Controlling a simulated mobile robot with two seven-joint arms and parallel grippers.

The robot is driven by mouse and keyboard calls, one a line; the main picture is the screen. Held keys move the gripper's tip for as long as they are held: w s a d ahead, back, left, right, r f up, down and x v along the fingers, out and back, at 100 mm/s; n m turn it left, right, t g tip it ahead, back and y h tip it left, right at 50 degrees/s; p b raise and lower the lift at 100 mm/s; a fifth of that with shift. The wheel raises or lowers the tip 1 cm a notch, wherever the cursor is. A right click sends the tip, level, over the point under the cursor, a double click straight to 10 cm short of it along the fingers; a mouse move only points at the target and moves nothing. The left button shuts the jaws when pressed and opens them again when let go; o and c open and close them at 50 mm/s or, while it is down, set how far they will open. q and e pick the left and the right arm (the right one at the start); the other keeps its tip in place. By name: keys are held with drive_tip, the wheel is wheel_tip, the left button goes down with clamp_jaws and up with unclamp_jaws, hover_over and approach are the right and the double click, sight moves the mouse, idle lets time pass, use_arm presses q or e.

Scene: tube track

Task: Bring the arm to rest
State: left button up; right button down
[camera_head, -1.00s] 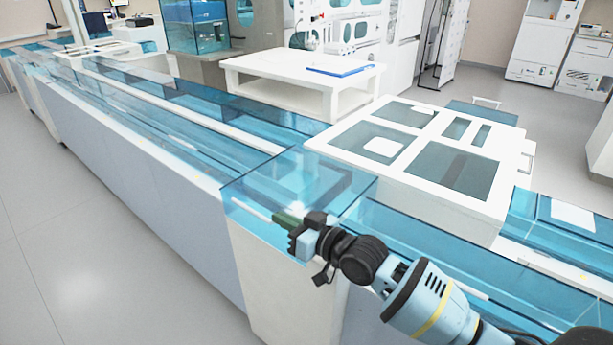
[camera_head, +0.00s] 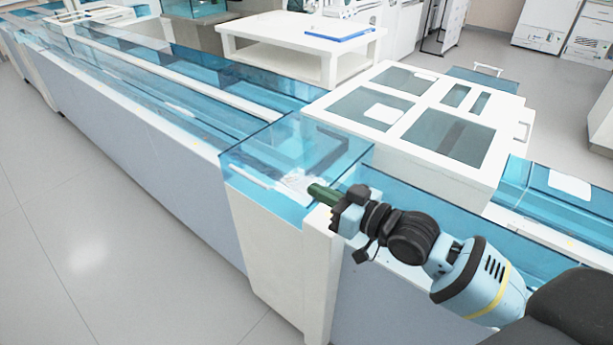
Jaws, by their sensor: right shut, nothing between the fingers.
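My right gripper (camera_head: 322,195) is shut with nothing held. Its green fingers point left, near the right edge of the blue clear cover (camera_head: 248,160) on the tube track (camera_head: 265,206). I cannot tell if the fingers touch the cover. My right arm comes in from the lower right. My left gripper is not in view.
The track (camera_head: 150,150) runs from the upper left to the right under blue clear covers. A white box with dark windows (camera_head: 505,130) stands behind the gripper. A white table (camera_head: 290,50) with a blue folder (camera_head: 340,33) stands behind the track. Floor at the lower left is free.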

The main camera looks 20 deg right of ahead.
drive_tip(key=shift+f, duration=0.1)
drive_tip(key=shift+m+g+h, duration=0.5)
drive_tip(key=shift+h, duration=0.4)
drive_tip(key=s+f, duration=0.2)
drive_tip(key=s+f+p, duration=0.1)
drive_tip(key=f, duration=0.2)
drive_tip(key=s+f, duration=0.2)
drive_tip(key=f, duration=0.1)
drive_tip(key=shift+s+a+p, duration=0.35)
drive_tip(key=shift+a, duration=0.05)
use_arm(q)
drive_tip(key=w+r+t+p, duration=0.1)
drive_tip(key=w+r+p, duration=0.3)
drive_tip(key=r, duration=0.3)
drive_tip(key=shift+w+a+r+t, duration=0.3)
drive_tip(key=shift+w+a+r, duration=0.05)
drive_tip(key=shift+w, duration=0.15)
use_arm(e)
drive_tip(key=s+f+g+h, duration=0.1)
drive_tip(key=s+f, duration=0.4)
drive_tip(key=s, duration=0.5)
drive_tip(key=s+f+g+h, duration=0.2)
drive_tip(key=s+f, duration=0.4)
drive_tip(key=s, duration=0.4)
drive_tip(key=s+f+m+g+h, duration=0.1)
drive_tip(key=s+f+g+h, duration=0.1)
drive_tip(key=s+f, duration=0.4)
drive_tip(key=s, duration=0.4)
